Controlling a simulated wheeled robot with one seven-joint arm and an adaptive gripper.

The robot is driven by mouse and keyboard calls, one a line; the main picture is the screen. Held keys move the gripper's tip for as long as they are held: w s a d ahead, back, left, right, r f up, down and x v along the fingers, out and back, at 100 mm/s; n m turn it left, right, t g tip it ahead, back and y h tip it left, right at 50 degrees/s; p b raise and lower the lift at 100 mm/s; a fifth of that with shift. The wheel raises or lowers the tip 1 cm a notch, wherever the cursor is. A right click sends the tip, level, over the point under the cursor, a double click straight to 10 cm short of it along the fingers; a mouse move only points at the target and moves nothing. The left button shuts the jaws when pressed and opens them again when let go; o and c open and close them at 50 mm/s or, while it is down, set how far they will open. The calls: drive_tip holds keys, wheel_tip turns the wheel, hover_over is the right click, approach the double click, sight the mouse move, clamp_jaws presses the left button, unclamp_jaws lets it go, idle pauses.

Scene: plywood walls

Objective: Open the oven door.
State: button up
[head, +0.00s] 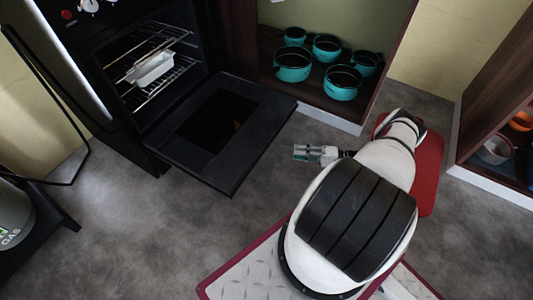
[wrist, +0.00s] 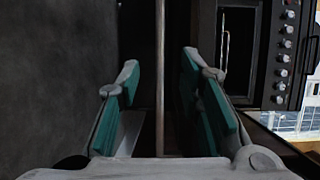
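The black oven (head: 118,75) stands at the upper left of the head view. Its door (head: 170,146) is folded down and out, looking about level, with a dark window in its middle. The oven's inside shows, with wire racks (head: 160,45) and a white dish (head: 151,69) on one. My gripper (head: 303,153) is to the right of the door, apart from it in the picture. In the wrist view my gripper (wrist: 160,72) has its two teal-padded fingers spread, with nothing clearly held. A thin upright edge shows between them; I cannot tell what it belongs to.
Right of the oven, an open low cabinet (head: 344,122) holds several teal pots (head: 342,82). Another shelf unit (head: 493,120) with pans stands at the far right. A gas cylinder (head: 14,215) and a black frame are at the left. Grey floor (head: 130,240) is clear in front.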

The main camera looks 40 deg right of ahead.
drive_tip(key=b+x, duration=0.1)
drive_tip(key=x, duration=1.2)
drive_tip(key=shift+w+a+b, duration=0.2)
drive_tip(key=shift+w+b, duration=0.05)
drive_tip(key=shift+b, duration=0.15)
drive_tip(key=shift+r, duration=0.1)
clamp_jaws()
